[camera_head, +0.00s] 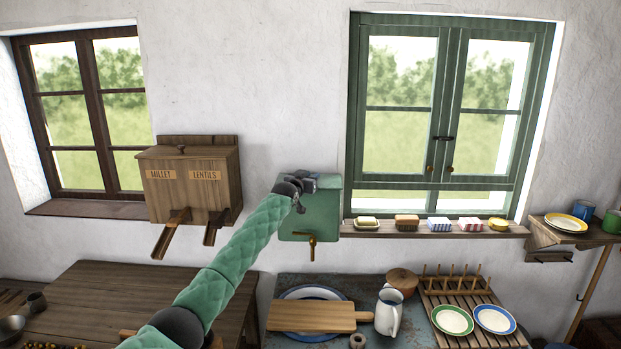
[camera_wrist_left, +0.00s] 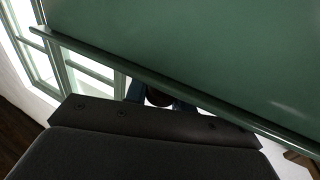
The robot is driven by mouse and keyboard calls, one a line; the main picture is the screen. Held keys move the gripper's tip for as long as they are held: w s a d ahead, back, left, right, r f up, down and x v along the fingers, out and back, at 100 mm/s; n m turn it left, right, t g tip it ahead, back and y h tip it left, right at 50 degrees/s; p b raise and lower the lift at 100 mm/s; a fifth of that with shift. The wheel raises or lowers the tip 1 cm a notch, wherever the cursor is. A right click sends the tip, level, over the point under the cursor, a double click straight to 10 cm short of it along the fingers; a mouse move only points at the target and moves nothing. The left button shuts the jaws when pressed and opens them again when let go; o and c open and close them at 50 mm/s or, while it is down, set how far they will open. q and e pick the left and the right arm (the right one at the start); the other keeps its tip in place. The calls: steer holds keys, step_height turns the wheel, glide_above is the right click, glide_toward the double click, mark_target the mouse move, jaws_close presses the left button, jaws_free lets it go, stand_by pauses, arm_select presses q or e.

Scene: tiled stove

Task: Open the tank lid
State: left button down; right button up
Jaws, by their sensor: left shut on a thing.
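The green tank (camera_head: 325,215) hangs on the white wall between the two windows, with a brass tap (camera_head: 311,240) on its lower front. The tank lid is at its top, partly hidden by my gripper; its green surface fills the upper part of the left wrist view (camera_wrist_left: 210,50). My left gripper (camera_head: 303,182) is at the tank's top edge, shut on the lid. In the left wrist view a small dark brown round piece (camera_wrist_left: 158,97) shows between the fingers, at the lid's edge. My right gripper is in neither view.
A wooden millet and lentils box (camera_head: 190,185) hangs left of the tank. A sill (camera_head: 430,230) with soaps is to its right. Below stand a wooden table (camera_head: 150,300) and a worn table with a board (camera_head: 315,317), a jug (camera_head: 389,312) and a plate rack (camera_head: 470,295).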

arm_select(q)
steer(key=shift+r, duration=0.1)
steer(key=shift+w+r+n+g+y, duration=0.2)
steer(key=shift+w+r+n+g, duration=0.1)
steer(key=shift+r+g, duration=0.4)
steer(key=shift+w+r+n+g+y, duration=0.2)
steer(key=shift+w+r+g, duration=0.1)
steer(key=shift+r+g, duration=0.4)
steer(key=shift+w+r+n+g+y+p, duration=0.35)
steer(key=shift+w+r+g, duration=0.35)
steer(key=shift+r+g, duration=0.3)
steer(key=shift+w+r+g, duration=0.25)
steer(key=shift+w+g, duration=0.15)
steer(key=shift+g, duration=0.2)
steer(key=shift+w, duration=0.1)
